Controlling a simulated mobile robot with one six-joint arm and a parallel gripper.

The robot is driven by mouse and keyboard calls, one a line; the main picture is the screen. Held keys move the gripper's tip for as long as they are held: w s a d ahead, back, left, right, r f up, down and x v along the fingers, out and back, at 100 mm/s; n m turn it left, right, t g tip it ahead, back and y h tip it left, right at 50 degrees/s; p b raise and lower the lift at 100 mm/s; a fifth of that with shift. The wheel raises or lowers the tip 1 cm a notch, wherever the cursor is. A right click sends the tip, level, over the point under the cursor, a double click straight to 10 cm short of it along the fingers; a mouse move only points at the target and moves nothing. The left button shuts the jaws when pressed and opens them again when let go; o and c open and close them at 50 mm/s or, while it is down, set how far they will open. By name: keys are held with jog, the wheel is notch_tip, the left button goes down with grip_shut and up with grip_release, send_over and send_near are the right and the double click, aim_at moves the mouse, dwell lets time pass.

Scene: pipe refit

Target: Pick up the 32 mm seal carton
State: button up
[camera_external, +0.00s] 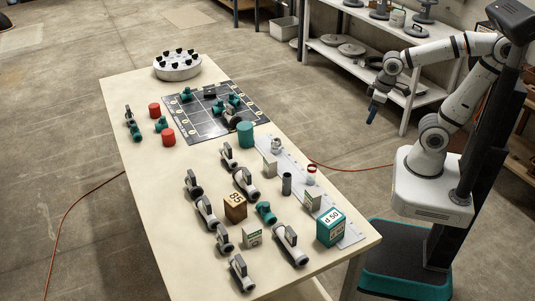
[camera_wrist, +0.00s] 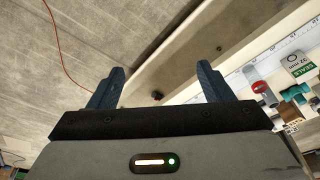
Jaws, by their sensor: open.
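Small pale seal cartons stand on the bench in the outside view: one on the grey strip behind the teal box (camera_external: 312,201), one further back on the strip (camera_external: 270,167), and one with a green label among the valves (camera_external: 252,237). Their sizes are too small to read there. In the wrist view a white carton with a green SEALS label (camera_wrist: 302,65) shows at the right edge; its inverted size number is hard to read. My gripper (camera_external: 371,115) is right of the bench, raised and well apart from the cartons. Its fingers (camera_wrist: 160,88) are open and empty.
Grey valves (camera_external: 290,244) crowd the near bench. Shelving (camera_external: 352,70) is behind my arm. The bench's left side has bare room.

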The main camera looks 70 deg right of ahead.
jog(key=n+g+p, duration=0.2)
jog(key=n, duration=0.7)
send_over(315, 191)
jog(key=d, duration=0.1)
notch_tip(315, 191, down, 7)
jog(key=shift+s+f, duration=0.1)
jog(key=shift+a+f, duration=0.15)
jog(key=shift+f, duration=0.15)
jog(key=f, duration=0.5)
jog(key=f+p, duration=0.1)
jog(key=f, duration=0.1)
jog(key=shift+a+f, duration=0.2)
jog(key=shift+a, duration=0.15)
jog(key=shift+c, duration=0.4)
jog(key=c, duration=1)
